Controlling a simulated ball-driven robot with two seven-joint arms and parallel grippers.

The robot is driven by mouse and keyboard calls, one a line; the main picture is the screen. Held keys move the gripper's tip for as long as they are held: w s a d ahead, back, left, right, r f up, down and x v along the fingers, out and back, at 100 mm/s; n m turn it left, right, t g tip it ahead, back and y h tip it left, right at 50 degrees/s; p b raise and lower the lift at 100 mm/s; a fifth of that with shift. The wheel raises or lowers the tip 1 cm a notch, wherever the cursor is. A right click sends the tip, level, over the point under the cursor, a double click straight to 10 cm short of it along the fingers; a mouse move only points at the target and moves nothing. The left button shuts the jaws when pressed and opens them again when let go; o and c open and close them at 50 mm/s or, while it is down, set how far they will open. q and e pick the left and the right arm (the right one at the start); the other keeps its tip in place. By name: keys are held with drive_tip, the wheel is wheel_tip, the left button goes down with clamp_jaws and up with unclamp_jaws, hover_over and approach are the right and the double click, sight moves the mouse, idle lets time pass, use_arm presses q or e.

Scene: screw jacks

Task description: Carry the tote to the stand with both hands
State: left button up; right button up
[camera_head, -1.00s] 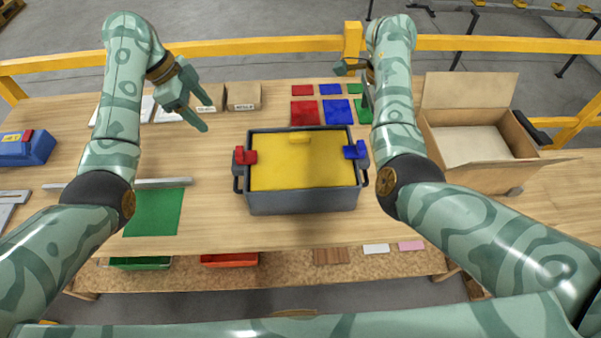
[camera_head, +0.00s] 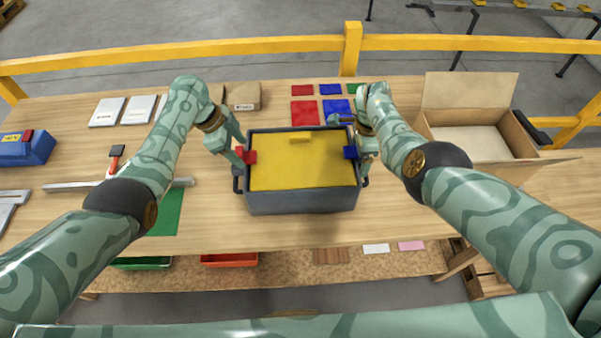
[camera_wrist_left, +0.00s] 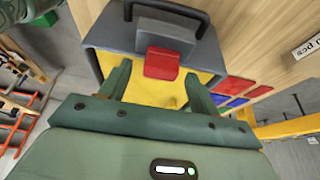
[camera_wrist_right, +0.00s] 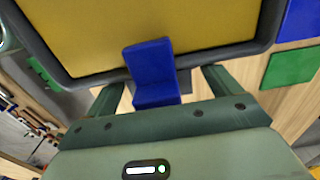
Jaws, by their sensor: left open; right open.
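The grey tote (camera_head: 300,203) with a yellow top sits on the wooden table. It has a red block (camera_head: 247,157) on its left rim and a blue block (camera_head: 350,152) on its right rim. My left gripper (camera_head: 239,150) is open at the tote's left side; in the left wrist view the red block (camera_wrist_left: 161,63) shows between and just beyond its fingers. My right gripper (camera_head: 362,165) is open at the right side; in the right wrist view the blue block (camera_wrist_right: 152,72) shows between its fingers. Contact cannot be told. I cannot identify a stand.
An open cardboard box (camera_head: 470,145) stands right of the tote. Red, blue and green squares lie behind it, near a small carton (camera_head: 244,97). A green mat (camera_head: 168,215) and a metal bar (camera_head: 70,186) lie left. A yellow rail (camera_head: 200,47) runs behind the table.

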use_arm(q)
drive_tip(key=shift+c, duration=0.3)
use_arm(e)
drive_tip(key=shift+f, duration=0.1)
drive_tip(key=shift+c, duration=0.3)
use_arm(q)
drive_tip(key=c, duration=1)
use_arm(e)
drive_tip(key=c, duration=1)
use_arm(q)
clamp_jaws()
use_arm(e)
drive_tip(key=c, duration=0.5)
clamp_jaws()
use_arm(q)
drive_tip(key=shift+w+d+r, duration=0.1)
drive_tip(key=shift+w+r, duration=0.15)
use_arm(e)
drive_tip(key=shift+w+r, duration=0.25)
